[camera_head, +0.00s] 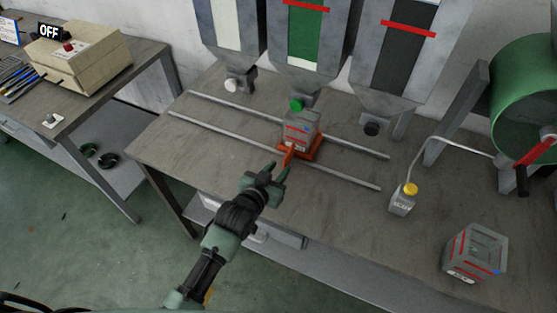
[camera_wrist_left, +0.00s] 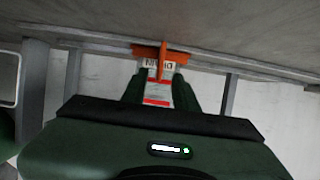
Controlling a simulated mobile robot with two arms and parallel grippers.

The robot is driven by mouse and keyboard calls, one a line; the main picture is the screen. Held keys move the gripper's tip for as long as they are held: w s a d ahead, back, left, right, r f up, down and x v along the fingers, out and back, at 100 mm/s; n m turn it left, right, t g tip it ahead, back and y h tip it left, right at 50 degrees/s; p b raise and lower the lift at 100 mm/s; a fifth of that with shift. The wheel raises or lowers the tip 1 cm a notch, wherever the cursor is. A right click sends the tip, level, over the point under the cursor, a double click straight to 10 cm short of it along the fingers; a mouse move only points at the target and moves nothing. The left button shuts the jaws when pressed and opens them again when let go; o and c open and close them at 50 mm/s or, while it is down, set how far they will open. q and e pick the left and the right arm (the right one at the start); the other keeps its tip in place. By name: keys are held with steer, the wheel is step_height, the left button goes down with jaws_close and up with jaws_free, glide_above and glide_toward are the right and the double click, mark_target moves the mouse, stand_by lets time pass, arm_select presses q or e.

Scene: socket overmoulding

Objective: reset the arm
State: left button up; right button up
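My left gripper (camera_head: 277,172) reaches over the front edge of the middle table. Its two green fingers are apart, and they also show in the left wrist view (camera_wrist_left: 160,92). The orange handle of a small sled (camera_head: 313,151) is just beyond the fingertips. In the left wrist view the orange handle (camera_wrist_left: 162,60) appears in line with the gap between the fingers; I cannot tell if it touches them. A grey box (camera_head: 301,130) with red stripes sits on the sled, under the green-striped hopper. My right gripper is in neither view.
Two metal rails (camera_head: 355,148) run across the table. Three hoppers (camera_head: 318,50) stand behind. A beige OFF-labelled machine (camera_head: 82,58) stands on the left table.

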arm_select(q)
steer(key=s+a+n+g+y, duration=0.15)
steer(key=s+a+g, duration=0.5)
steer(key=s, duration=0.75)
steer(key=s+a+n+g+y, duration=0.1)
steer(key=s+a+g+y, duration=0.2)
steer(key=s+a, duration=0.9)
steer(key=s+d+f, duration=0.1)
steer(key=s+f, duration=0.1)
steer(key=f, duration=1.1)
steer(key=s+d+f, duration=0.2)
steer(key=f, duration=1.1)
steer(key=s+a+f+g, duration=0.2)
steer(key=s+a+f, duration=0.1)
steer(key=s+f, duration=1.4)
steer(key=shift+m+b, duration=0.4)
steer(key=shift+m, duration=0.05)
